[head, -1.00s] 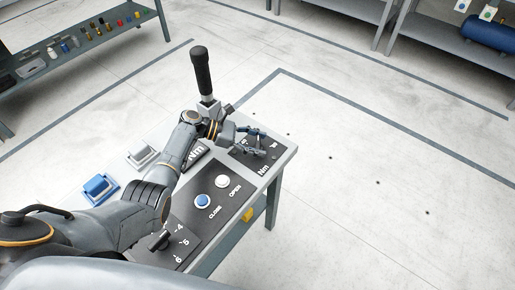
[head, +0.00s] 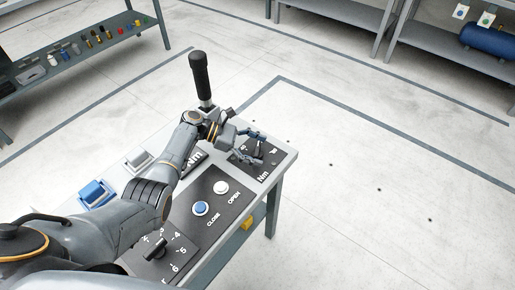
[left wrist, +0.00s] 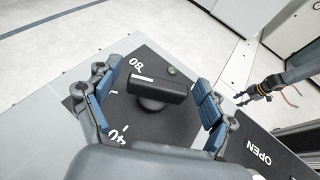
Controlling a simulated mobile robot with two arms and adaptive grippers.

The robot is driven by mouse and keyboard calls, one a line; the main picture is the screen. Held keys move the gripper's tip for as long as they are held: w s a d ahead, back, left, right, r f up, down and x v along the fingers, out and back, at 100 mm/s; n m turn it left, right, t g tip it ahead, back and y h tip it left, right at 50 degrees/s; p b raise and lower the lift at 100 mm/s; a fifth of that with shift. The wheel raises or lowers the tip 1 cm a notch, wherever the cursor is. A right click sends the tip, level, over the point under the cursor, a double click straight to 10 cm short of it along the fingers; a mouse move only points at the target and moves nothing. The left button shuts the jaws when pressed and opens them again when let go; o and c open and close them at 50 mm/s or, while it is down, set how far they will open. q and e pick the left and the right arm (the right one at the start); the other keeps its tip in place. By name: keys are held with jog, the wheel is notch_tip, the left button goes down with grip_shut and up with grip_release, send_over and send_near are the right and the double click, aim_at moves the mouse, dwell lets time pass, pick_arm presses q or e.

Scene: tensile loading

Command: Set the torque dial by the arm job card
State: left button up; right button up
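The torque dial is a black knob with a white pointer line (left wrist: 157,89) on a dark plate marked 40 and 80 in the left wrist view. The pointer end lies near the 80. In the head view the dial's Nm plate (head: 270,161) is at the console's far end, partly hidden by my left gripper (head: 250,148). In the left wrist view my left gripper (left wrist: 157,100) is open, with blue-padded fingers on either side of the knob and visible gaps. My right gripper (left wrist: 240,98) shows small at the right; its opening is unclear. I cannot identify the arm job card.
Shelves stand at the back. The floor right of the console is clear.

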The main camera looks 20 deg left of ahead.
pick_arm(q)
jog(key=shift+a+r, duration=0.1)
jog(key=shift+a, duration=0.05)
jog(key=v, duration=1.2)
